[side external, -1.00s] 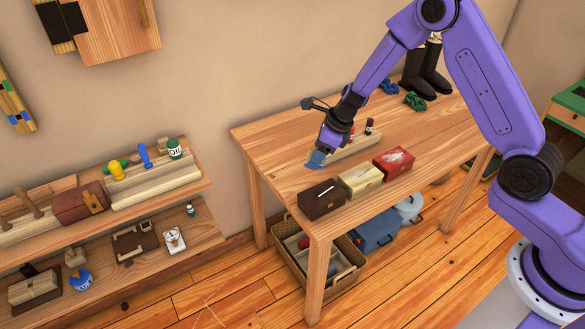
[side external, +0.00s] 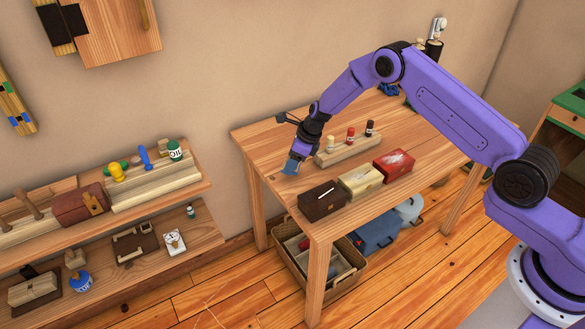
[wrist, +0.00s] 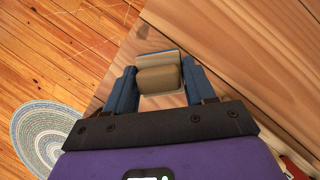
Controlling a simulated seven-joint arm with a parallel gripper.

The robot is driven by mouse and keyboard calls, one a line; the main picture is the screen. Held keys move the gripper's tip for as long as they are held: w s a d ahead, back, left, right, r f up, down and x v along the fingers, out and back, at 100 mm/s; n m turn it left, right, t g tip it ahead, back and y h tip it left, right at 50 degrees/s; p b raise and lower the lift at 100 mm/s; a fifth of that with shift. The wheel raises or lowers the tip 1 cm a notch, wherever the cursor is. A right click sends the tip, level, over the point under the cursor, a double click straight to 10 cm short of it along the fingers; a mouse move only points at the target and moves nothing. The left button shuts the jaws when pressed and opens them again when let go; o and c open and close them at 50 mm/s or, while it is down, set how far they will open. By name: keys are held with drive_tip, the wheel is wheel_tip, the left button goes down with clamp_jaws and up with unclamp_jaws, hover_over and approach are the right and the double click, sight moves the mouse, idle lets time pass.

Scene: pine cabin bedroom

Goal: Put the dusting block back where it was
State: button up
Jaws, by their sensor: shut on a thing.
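My gripper (side external: 291,167) is over the left end of the wooden table (side external: 285,147). In the wrist view its two blue fingers (wrist: 157,84) are shut on the dusting block (wrist: 158,58), a small block with a rounded tan-brown upper part and a pale, blue-edged base. In the side view the block cannot be told apart from the blue fingertips. I cannot tell whether it touches the tabletop.
Three boxes, dark brown (side external: 322,200), cream (side external: 360,181) and red (side external: 394,165), line the table's front edge. A wooden rack (side external: 347,151) with small bottles stands right of my gripper. Wall shelves (side external: 200,182) hold tools at left. A basket (side external: 290,262) sits under the table.

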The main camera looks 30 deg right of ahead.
drive_tip(key=shift+f, duration=1.5)
drive_tip(key=shift+f, duration=0.15)
drive_tip(key=o, duration=0.9)
drive_tip(key=shift+o, duration=0.2)
drive_tip(key=v, duration=1.2)
drive_tip(key=shift+r, duration=0.2)
